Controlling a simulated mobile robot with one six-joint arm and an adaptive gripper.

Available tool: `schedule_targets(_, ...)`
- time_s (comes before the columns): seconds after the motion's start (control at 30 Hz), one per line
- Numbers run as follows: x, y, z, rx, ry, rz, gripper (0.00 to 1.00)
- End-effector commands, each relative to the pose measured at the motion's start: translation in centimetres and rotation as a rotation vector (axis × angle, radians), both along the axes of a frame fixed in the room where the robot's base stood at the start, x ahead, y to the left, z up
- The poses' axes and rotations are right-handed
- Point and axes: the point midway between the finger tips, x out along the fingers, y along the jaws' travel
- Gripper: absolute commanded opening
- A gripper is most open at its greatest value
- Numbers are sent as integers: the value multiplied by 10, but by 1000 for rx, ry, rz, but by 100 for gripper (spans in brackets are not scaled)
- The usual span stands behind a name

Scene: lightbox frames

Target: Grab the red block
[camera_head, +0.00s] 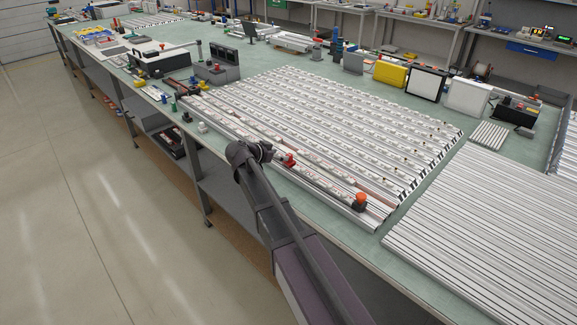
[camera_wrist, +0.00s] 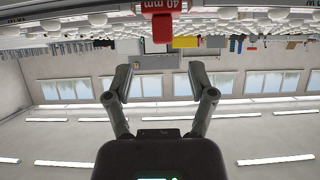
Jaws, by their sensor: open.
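A small red block (camera_head: 290,160) sits on the near long side of the table, on or beside the pale rails, just right of my gripper (camera_head: 263,152) in the head view. In the wrist view, which is upside down, a red block (camera_wrist: 162,28) marked "40 mm" shows at the top centre, cut by the frame edge. My gripper (camera_wrist: 160,82) is open there, with its two fingers apart and nothing between them. The red block lies beyond the fingertips, roughly in line with the gap. In the head view my arm hides part of the table edge, and the fingers are hard to make out.
A long green table (camera_head: 395,238) carries rows of pale rails (camera_head: 330,110). An orange-red knob (camera_head: 360,199) stands to the right near the front edge. Yellow (camera_head: 390,73) and white-faced (camera_head: 426,82) boxes stand behind. The floor (camera_head: 90,190) at left is clear.

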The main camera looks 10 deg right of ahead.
Motion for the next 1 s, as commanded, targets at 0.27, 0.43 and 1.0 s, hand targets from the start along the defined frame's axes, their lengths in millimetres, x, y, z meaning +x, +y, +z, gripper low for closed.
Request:
schedule_targets(0.27, 6, -9, -6, 0, 0, 0, 71)
schedule_targets(0.43, 6, -9, -5, 0, 0, -1, 71)
schedule_targets(1.0, 26, -35, -31, 0, 0, -3, 71)
